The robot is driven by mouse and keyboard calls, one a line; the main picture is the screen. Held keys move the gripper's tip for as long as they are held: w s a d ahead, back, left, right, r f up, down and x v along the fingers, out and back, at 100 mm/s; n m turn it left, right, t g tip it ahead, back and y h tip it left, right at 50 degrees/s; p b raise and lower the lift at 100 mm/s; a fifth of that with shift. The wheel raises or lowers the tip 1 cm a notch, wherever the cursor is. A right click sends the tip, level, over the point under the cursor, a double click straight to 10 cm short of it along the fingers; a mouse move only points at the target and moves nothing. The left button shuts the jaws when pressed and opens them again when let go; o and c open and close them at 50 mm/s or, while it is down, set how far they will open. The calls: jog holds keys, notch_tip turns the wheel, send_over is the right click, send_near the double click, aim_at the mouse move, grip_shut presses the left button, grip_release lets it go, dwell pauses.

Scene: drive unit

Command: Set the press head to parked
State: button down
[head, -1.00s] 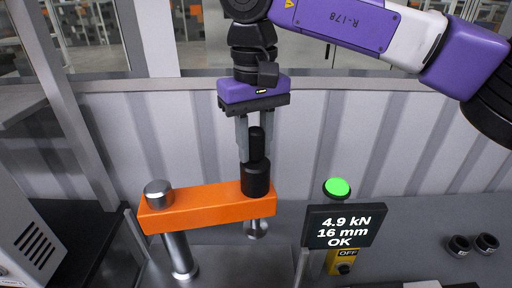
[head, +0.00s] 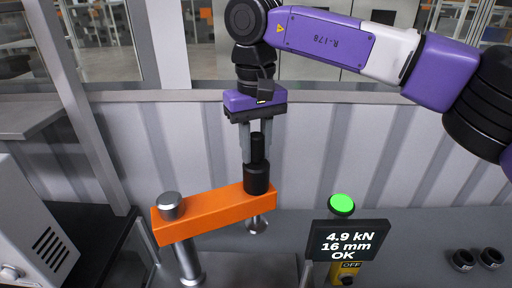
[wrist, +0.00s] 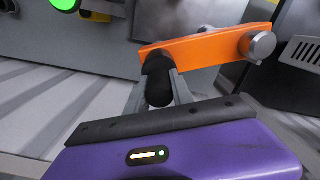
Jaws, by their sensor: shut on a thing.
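The press head is an orange arm (head: 212,212) reaching right from a silver-topped pillar (head: 172,204). A black knob (head: 257,178) stands upright on its right end, and a silver ram (head: 257,225) hangs below that end. My gripper (head: 257,155) points down from above, shut on the knob's narrow upper part. In the wrist view the fingers (wrist: 160,90) lie on both sides of the black knob, with the orange arm (wrist: 205,50) beyond. The part of the knob between the fingers is partly hidden.
A display (head: 348,241) reading 4.9 kN, 16 mm, OK stands right of the press, below a lit green button (head: 341,204). A yellow switch marked OFF (head: 345,272) is beneath. Two black rings (head: 476,260) lie far right. A grey vented box (head: 35,235) stands left.

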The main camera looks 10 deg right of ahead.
jog(key=c, duration=1.1)
grip_release()
jog(key=shift+w, duration=0.1)
jog(key=shift+r+b, duration=0.8)
jog(key=shift+r, duration=3.15)
